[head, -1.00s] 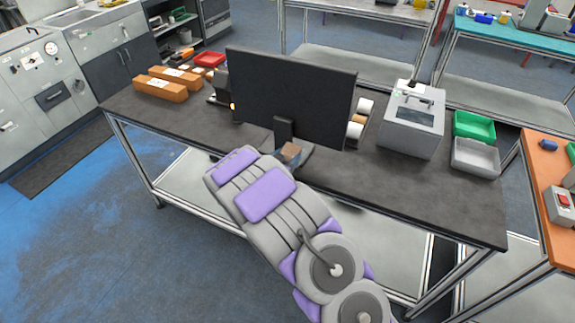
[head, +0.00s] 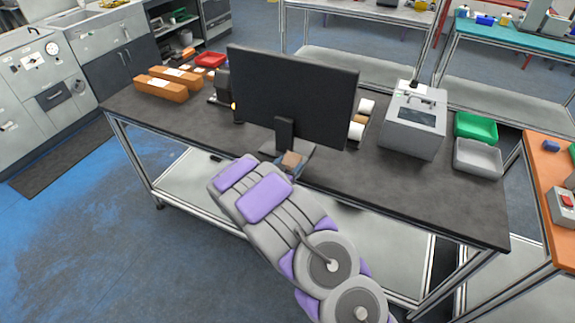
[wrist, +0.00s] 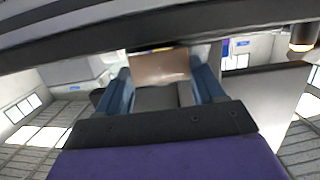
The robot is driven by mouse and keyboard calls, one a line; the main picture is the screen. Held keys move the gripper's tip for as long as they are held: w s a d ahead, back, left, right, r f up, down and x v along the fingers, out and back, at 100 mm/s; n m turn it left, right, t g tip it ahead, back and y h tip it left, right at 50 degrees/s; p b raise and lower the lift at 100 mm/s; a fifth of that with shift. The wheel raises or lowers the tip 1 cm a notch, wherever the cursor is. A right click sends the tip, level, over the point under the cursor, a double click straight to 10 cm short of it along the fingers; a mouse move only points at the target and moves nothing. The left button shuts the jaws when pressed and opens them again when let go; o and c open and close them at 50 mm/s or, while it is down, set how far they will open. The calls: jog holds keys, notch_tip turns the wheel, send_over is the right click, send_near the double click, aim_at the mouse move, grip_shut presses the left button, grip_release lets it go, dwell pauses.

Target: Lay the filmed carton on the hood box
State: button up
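A small brown carton (head: 292,159) is at the end of my arm, in front of the black monitor's stand. In the wrist view the carton (wrist: 160,66) sits between the two blue fingers of my gripper (wrist: 162,82), which appear closed on its sides. In the head view my gripper (head: 288,164) is partly hidden by my own arm. A film on the carton shows only as a slight sheen. The light grey box with a dark panel on top (head: 413,122), which I take for the hood box, stands right of the monitor, apart from my gripper.
The monitor (head: 290,92) stands close behind the carton. Rolls (head: 359,125) lie beside it. Green (head: 475,127) and grey (head: 477,157) bins sit right of the grey box. Long orange-brown boxes (head: 160,89) lie at left. The dark tabletop (head: 420,195) is clear at front right.

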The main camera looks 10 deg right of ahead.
jog(key=o, duration=0.4)
jog(key=shift+d, duration=0.4)
jog(key=shift+c, duration=0.2)
jog(key=shift+a+r, duration=0.1)
jog(key=shift+a, duration=0.1)
jog(key=shift+a+r, duration=0.1)
jog(key=shift+r, duration=0.1)
jog(key=p+v, duration=0.2)
jog(key=v, duration=1)
jog(key=shift+r, duration=0.2)
